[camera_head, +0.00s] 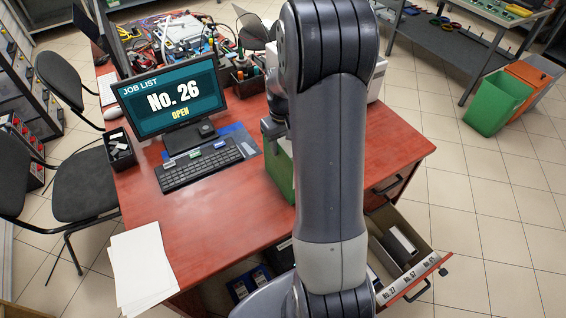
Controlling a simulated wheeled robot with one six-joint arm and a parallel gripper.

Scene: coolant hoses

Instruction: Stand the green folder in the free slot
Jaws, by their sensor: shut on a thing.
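The green folder (279,172) is upright above the desk's front part, just left of my arm. My arm hides its right side. My gripper (273,132) is at the folder's top edge, shut on it, and partly hidden behind my arm. An open drawer (436,257) sticks out at the lower right of the desk. It has several white number labels on its front edge and dark and grey things inside. My arm covers the drawer's left part, and I cannot tell which slot in it is free.
The red desk (225,210) holds a monitor (173,97) reading "JOB LIST No. 26 OPEN", a keyboard (200,164) and white papers (142,265). Chairs (85,183) stand at the left. Green and orange bins (497,103) stand at the right. The floor right of the drawer is clear.

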